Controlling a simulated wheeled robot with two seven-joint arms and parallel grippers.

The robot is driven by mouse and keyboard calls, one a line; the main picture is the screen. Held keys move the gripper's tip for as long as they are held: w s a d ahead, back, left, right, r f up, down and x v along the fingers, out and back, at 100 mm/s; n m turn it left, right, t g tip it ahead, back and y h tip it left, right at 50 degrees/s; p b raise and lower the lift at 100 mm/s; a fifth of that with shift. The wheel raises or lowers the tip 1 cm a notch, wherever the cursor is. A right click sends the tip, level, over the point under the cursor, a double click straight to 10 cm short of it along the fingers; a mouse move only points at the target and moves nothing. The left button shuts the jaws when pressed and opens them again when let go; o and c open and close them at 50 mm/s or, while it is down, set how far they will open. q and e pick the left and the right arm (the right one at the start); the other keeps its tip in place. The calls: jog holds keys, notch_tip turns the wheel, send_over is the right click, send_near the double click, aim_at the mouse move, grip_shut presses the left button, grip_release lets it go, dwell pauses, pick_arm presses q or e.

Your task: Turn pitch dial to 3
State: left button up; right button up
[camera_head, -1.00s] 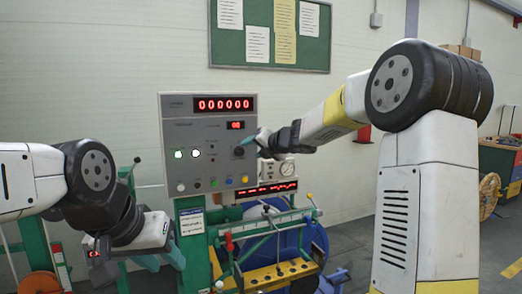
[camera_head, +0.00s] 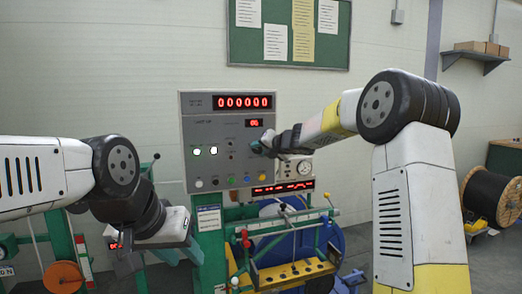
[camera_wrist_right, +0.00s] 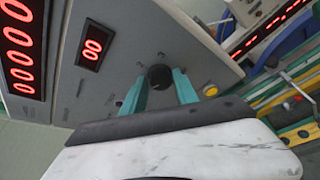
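The grey control panel (camera_head: 200,130) stands ahead of me. A black round dial (camera_wrist_right: 160,77) on its face shows in the right wrist view; its markings are too small to read. My right gripper (camera_wrist_right: 160,82) is open, with one teal finger on each side of the dial; I cannot tell whether they touch it. In the head view my right gripper (camera_head: 264,143) hides the dial. A small red display (camera_head: 254,123) near the dial reads 00 in the wrist view (camera_wrist_right: 91,47). My left gripper (camera_head: 180,256) is open and empty, low left of the panel.
A larger red display (camera_head: 243,102) shows zeros. Lit white buttons (camera_head: 205,151) and coloured buttons sit lower on the panel; a yellow button (camera_wrist_right: 210,90) is close to my right fingers. A pressure gauge (camera_head: 304,168) and the machine's green frame (camera_head: 212,240) are below.

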grip_shut()
